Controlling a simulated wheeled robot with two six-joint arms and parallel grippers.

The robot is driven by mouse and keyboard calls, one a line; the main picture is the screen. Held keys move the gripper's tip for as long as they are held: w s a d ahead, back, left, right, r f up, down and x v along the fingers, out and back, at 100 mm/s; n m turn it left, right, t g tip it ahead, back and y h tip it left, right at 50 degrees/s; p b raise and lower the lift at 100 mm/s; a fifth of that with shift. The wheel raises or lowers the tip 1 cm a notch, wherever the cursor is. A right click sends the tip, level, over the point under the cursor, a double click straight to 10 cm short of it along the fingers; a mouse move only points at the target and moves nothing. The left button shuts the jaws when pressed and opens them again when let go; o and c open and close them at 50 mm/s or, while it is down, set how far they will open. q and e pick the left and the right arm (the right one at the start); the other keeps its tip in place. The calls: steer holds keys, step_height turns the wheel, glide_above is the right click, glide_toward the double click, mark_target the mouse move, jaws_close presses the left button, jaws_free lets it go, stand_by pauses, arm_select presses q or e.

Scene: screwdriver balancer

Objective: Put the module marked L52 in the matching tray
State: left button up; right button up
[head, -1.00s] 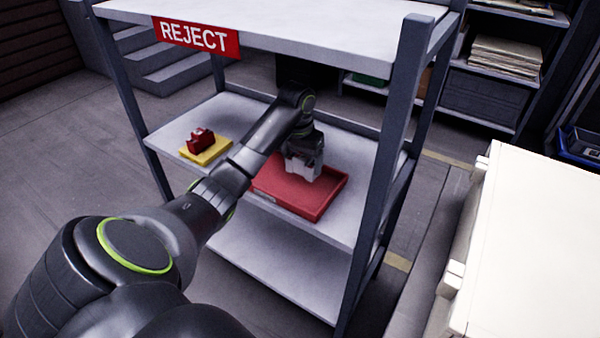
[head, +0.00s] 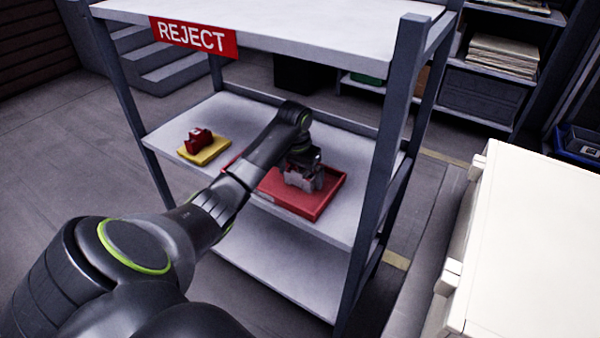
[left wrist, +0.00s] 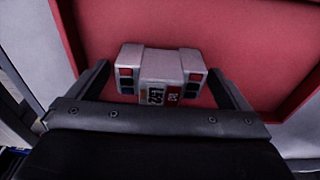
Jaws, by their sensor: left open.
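The module marked L52 (left wrist: 160,62) is a pale grey block with dark and red patches at both ends and a red label beside its marking. In the left wrist view it sits against the floor of the red tray (left wrist: 245,30), between the spread fingers of my left gripper (left wrist: 160,72). Gaps show on both sides of it. In the head view my left gripper (head: 303,172) is low inside the red tray (head: 334,190) on the middle shelf. There the gripper hides much of the module. My right gripper is not in view.
A yellow tray (head: 215,153) with a dark red module (head: 198,140) stands to the left on the same shelf. The upper shelf, with a REJECT sign (head: 193,37), is above my arm. A rack post (head: 392,150) stands right of the red tray.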

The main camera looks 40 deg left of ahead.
mark_target(298, 170)
arm_select(q)
steer(key=shift+r, duration=0.1)
steer(key=r, duration=0.7)
steer(key=shift+s+r, duration=0.4)
steer(key=r+p, duration=0.2)
steer(key=r, duration=0.1)
steer(key=shift+s+d+r, duration=0.1)
steer(key=shift+s, duration=0.1)
steer(key=shift+s+r+p, duration=0.1)
steer(key=shift+r+p, duration=0.45)
steer(key=shift+p, duration=0.2)
steer(key=shift+f, duration=0.1)
